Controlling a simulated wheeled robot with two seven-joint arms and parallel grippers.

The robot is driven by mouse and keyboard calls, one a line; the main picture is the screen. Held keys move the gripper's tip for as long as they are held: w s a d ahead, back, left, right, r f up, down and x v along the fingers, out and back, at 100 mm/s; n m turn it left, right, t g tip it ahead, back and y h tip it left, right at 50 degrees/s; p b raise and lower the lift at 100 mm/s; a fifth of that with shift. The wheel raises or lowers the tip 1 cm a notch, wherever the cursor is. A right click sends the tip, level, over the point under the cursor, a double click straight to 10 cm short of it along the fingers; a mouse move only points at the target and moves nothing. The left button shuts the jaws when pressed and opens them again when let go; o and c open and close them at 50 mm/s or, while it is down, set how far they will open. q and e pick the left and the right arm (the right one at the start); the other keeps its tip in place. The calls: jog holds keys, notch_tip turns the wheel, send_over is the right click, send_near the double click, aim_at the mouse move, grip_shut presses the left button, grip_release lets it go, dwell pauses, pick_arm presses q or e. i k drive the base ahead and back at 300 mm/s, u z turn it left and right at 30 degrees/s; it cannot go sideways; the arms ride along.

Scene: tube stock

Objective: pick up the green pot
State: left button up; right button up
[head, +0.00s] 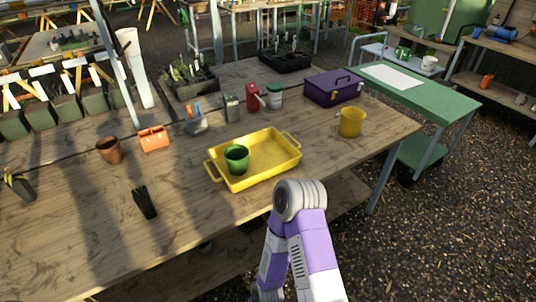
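The green pot (236,160) stands upright in the left part of a yellow tray (272,157) on the wooden table (190,215). Its open top faces up and nothing touches it from above. One of my arms comes in from the bottom edge, with its rounded joint in front of the table's front edge, to the right of and nearer than the tray. No gripper fingers show on it. My other arm is not in view.
A yellow pot (351,121) stands right of the tray, and a purple toolbox (333,87) behind it. An orange container (154,138) and a brown pot (109,149) stand to the left. A dark pot with a seedling (144,203) is at front left. The table's front left is mostly clear.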

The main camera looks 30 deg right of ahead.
aim_at(236, 156)
jog(key=u, duration=2.15)
jog(key=k, duration=1.55)
jog(key=z, duration=1.5)
jog(key=i, duration=0.15)
jog(key=z, duration=0.25)
